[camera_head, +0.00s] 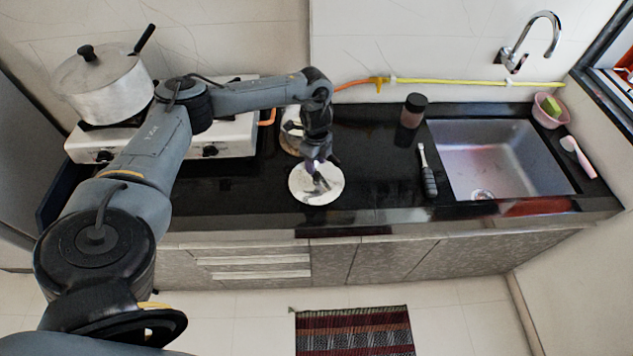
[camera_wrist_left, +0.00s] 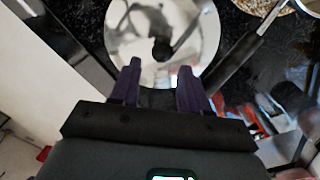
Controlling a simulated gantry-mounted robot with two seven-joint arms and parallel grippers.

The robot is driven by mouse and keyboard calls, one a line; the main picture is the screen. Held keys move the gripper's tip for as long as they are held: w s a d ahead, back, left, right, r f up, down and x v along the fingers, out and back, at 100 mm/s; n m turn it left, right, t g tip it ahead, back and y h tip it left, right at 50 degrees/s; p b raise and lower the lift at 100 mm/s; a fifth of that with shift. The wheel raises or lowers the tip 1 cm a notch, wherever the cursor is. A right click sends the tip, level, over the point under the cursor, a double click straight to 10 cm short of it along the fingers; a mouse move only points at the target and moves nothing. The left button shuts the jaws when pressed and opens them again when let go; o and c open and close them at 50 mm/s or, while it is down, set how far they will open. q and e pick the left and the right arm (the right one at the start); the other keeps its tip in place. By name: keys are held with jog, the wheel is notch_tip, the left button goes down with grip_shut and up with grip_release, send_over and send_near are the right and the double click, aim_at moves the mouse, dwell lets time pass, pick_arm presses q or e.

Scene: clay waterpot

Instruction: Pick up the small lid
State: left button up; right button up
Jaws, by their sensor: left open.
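The small lid (camera_head: 316,192) is a round, shiny, pale disc lying on the dark counter near its front edge. It also shows in the left wrist view (camera_wrist_left: 135,25), with a dark knob near its middle. My left gripper (camera_head: 318,168) is over the lid and covers part of it in the head view. In the left wrist view my left gripper (camera_wrist_left: 159,72) is open, with its two purple fingers spread over the near part of the lid, short of the knob. Nothing is between the fingers. My right gripper is in neither view.
A round item (camera_head: 290,133) behind my left gripper is partly hidden. A stove with a lidded pot (camera_head: 105,88) stands left. A dark jar (camera_head: 412,110), a dark-handled tool (camera_head: 428,175) and the sink (camera_head: 500,160) are right. The counter between lid and tool is clear.

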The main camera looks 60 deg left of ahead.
aim_at(316, 178)
pick_arm(q)
jog(key=shift+w+f+b, duration=0.15)
jog(key=shift+f+b, duration=0.25)
jog(key=shift+f, duration=2.3)
jog(key=shift+a, duration=0.1)
grip_shut()
